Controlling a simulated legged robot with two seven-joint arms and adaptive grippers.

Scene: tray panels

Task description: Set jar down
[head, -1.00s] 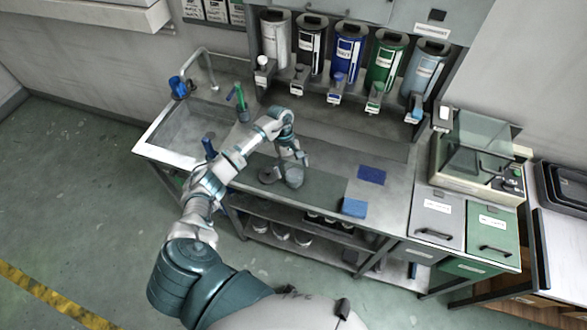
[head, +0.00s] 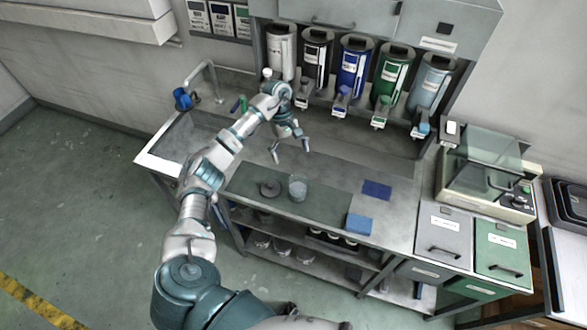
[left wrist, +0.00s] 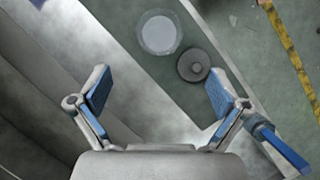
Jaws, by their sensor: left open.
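The clear jar (head: 298,187), with pale contents, stands upright on the dark mat (head: 330,207) on the bench. A round dark lid (head: 270,188) lies flat on the mat just left of it, apart from it. My left gripper (head: 291,154) is open and empty above the bench, behind the jar and clear of it. In the left wrist view, the jar (left wrist: 160,33) and lid (left wrist: 194,65) lie beyond the spread blue-padded fingers (left wrist: 160,94), with nothing between them. My right gripper is not in view.
Blue pads (head: 377,190) and (head: 360,223) lie right of the jar. Several dispensers, such as the blue one (head: 354,65), hang along the back. A sink tap (head: 212,75) is at the left. A clear-lidded device (head: 487,190) stands at the right.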

